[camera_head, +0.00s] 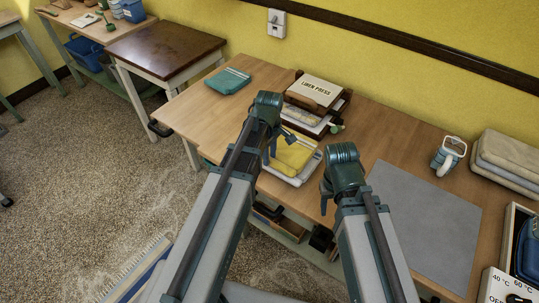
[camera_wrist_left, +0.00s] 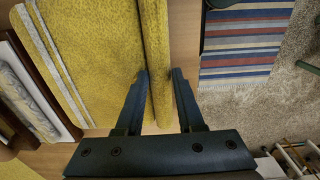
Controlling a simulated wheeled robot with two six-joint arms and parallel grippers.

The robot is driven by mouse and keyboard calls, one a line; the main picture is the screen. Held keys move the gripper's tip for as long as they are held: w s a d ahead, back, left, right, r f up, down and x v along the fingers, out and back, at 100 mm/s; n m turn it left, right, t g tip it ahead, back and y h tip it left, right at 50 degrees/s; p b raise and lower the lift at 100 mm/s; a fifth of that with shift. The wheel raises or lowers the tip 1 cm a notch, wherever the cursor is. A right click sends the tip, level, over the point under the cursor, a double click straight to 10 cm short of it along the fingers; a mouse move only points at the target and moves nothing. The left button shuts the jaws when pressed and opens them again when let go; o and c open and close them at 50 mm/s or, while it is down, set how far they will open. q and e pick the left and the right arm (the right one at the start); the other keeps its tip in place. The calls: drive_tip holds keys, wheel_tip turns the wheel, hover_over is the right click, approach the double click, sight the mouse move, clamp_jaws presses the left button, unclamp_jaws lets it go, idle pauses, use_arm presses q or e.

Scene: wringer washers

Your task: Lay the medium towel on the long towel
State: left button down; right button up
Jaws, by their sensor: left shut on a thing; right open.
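My left gripper (camera_head: 268,155) is shut on an edge or fold of yellow towel cloth (camera_wrist_left: 157,55), which stands between its fingers in the left wrist view. Yellow cloth (camera_head: 292,155) lies by this gripper over a white tray (camera_head: 312,168) near the table's front edge. In the left wrist view, a wider yellow piece with pale stripes (camera_wrist_left: 95,50) lies left of the held fold. A folded teal cloth (camera_head: 228,80) lies at the table's left end. I cannot tell which is the medium or long towel. My right gripper (camera_head: 326,200) is open and empty, right of the tray.
The linen press (camera_head: 316,92) stands behind the tray. A grey mat (camera_head: 428,225), a mug (camera_head: 449,157) and stacked beige pads (camera_head: 508,158) are to the right. A striped cloth (camera_wrist_left: 242,45) is right of the held fold. Bare wood lies between teal cloth and tray.

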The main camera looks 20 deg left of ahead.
use_arm(q)
drive_tip(key=shift+f, duration=0.3)
use_arm(e)
drive_tip(key=shift+f, duration=0.3)
use_arm(q)
drive_tip(key=shift+c, duration=2.2)
unclamp_jaws()
drive_tip(key=shift+r, duration=0.15)
use_arm(e)
drive_tip(key=shift+r, duration=0.15)
use_arm(q)
wheel_tip(320, 180, up, 14)
drive_tip(key=p, duration=1.3)
use_arm(e)
wheel_tip(320, 180, up, 14)
drive_tip(key=shift+f, duration=0.2)
use_arm(q)
drive_tip(key=shift+f, duration=0.2)
drive_tip(key=s+d+f+m+b, duration=0.2)
drive_tip(key=s+d+m, duration=0.3)
drive_tip(key=s+m, duration=0.2)
drive_tip(key=s+d+f+m+y+b, duration=0.1)
drive_tip(key=s+d+m, duration=0.4)
drive_tip(key=m, duration=0.5)
drive_tip(key=shift+s+d+f+m+b, duration=0.25)
drive_tip(key=shift+s+f+m+b, duration=0.15)
drive_tip(key=shift+s+f+b, duration=0.65)
use_arm(e)
wheel_tip(320, 180, down, 5)
drive_tip(key=shift+f, duration=0.1)
